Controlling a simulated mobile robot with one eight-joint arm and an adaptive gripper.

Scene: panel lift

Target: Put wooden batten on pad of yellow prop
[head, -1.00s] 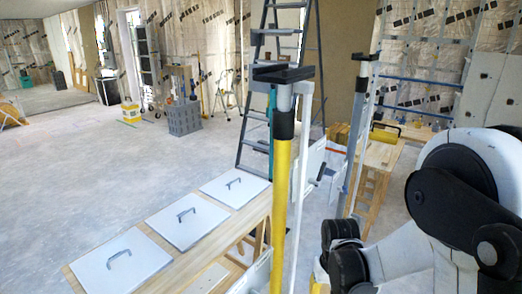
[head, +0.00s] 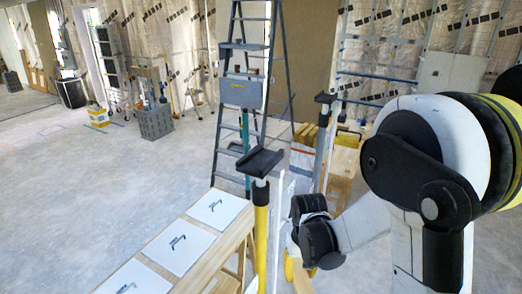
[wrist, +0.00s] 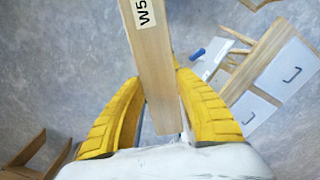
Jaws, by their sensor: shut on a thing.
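The yellow prop (head: 261,235) stands upright near the middle of the head view. Its black pad (head: 262,162) is on top, seen from above and empty. The wooden batten (wrist: 152,60) is a pale wood bar with a printed label, running up out of the top of the wrist view. My gripper (wrist: 158,84) has its yellow fingers closed on either side of the batten's near part. The batten's far end is out of the wrist view. In the head view my arm's links hide most of the gripper, so the gap between batten and pad cannot be told.
A wooden bench with white handled panels (head: 180,248) stands left of the prop. A stepladder (head: 243,100) is behind it. A second prop with a black top (head: 325,99) stands behind to the right. The floor (head: 70,200) at left is clear.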

